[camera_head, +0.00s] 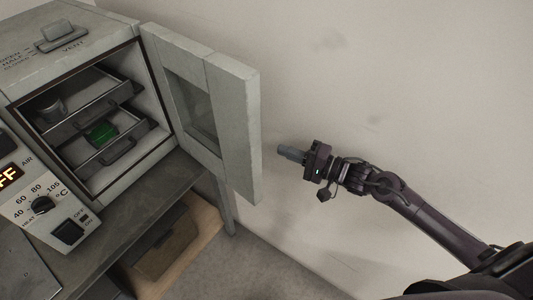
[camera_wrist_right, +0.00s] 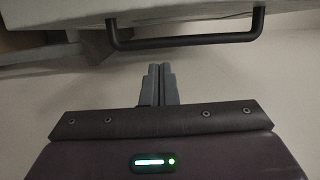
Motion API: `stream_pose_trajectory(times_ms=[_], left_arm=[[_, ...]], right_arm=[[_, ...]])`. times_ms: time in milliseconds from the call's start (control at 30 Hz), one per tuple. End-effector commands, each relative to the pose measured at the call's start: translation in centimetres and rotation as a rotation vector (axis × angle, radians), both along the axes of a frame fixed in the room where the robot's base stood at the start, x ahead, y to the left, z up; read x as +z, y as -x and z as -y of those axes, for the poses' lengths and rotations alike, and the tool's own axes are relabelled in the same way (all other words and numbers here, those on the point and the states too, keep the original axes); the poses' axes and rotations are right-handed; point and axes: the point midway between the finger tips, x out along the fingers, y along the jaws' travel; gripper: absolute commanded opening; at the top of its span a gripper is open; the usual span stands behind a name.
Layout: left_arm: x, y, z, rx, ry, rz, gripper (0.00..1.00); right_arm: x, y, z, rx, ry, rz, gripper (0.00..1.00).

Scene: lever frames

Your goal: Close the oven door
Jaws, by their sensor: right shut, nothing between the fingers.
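The oven (camera_head: 70,45) is a grey box at the left of the head view, with its front open. Its door (camera_head: 232,115), pale grey with a window, stands swung wide open, hinged on the right side of the opening. My right gripper (camera_head: 284,152) is to the right of the door, apart from it, with its fingers pointing left toward it. In the right wrist view the fingers (camera_wrist_right: 157,78) are together and empty. A black bar handle (camera_wrist_right: 185,42) on a grey panel shows ahead of them, apart from the fingertips. My left gripper is not in view.
Inside the oven are two pulled-out metal trays (camera_head: 100,105), one with a green item (camera_head: 101,132). A control panel (camera_head: 45,200) with a dial is at lower left. The oven stands on a grey table (camera_head: 150,215). A plain wall (camera_head: 400,80) lies behind my right arm.

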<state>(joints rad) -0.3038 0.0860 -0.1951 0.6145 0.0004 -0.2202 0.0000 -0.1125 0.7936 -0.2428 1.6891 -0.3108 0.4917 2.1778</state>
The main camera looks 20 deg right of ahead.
Motion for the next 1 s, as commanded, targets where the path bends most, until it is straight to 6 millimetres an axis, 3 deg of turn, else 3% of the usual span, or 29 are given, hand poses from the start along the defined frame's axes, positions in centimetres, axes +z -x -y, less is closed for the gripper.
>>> stream_pose_trajectory(times_ms=[200,433,1000], left_arm=[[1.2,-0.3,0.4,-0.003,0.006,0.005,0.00],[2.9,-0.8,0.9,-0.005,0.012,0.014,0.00],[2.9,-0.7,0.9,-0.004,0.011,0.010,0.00]], right_arm=[[0.4,-2.7,-3.1,0.002,-0.001,0.002,0.00],[0.2,-0.8,-5.6,0.001,0.001,-0.001,0.00],[0.0,-0.4,-6.4,-0.003,-0.001,0.000,0.00]])
